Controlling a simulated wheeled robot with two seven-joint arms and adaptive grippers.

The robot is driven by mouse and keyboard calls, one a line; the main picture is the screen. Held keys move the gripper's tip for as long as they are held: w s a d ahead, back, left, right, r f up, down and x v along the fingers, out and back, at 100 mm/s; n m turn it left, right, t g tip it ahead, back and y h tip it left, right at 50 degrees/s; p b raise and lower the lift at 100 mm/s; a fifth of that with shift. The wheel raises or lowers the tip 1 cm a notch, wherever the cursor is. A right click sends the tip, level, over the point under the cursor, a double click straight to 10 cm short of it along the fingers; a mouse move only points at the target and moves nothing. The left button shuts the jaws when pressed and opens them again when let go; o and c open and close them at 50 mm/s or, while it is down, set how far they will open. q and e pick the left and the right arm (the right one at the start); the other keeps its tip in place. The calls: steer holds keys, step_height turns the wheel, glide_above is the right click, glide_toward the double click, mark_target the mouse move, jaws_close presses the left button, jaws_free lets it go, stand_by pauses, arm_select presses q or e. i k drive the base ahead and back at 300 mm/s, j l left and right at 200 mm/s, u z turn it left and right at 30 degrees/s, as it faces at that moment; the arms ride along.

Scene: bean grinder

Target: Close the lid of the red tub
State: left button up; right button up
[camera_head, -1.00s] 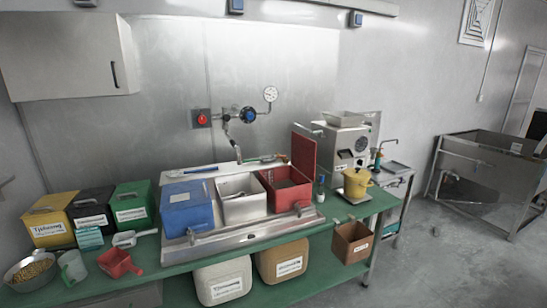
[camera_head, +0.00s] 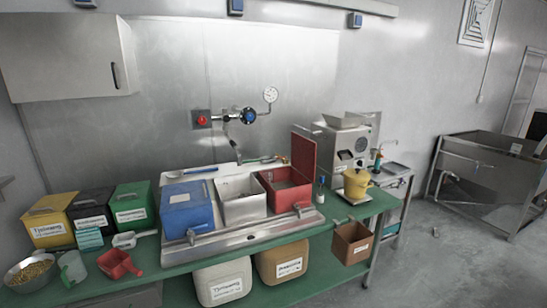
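The red tub (camera_head: 287,200) stands in the metal sink tray on the green table, at the right end of a row of tubs. Its red lid (camera_head: 304,152) stands upright, open, along the tub's right-back side. The inside of the tub shows grey. Neither of my grippers shows in the head view.
A white open tub (camera_head: 241,207) and a blue lidded tub (camera_head: 187,209) stand left of the red one. A steel grinder (camera_head: 345,140) and a yellow pot (camera_head: 357,183) stand to the right. A small blue-capped bottle (camera_head: 321,189) stands near the lid. A tap hangs above.

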mark_target(303, 149)
steer(key=i+l+u, duration=0.4)
steer(key=l, duration=1)
steer(key=i+l+u, duration=0.1)
steer(key=l+u, duration=0.35)
steer(key=l, duration=1)
steer(key=k+l+u, duration=0.1)
steer(key=l+u, duration=0.3)
steer(key=l, duration=1.1)
steer(key=k+l, duration=0.1)
steer(key=l, duration=0.35)
steer(key=k+l+u, duration=0.15)
steer(key=l, duration=0.3)
steer(key=k+l, duration=0.1)
steer(key=l, duration=0.35)
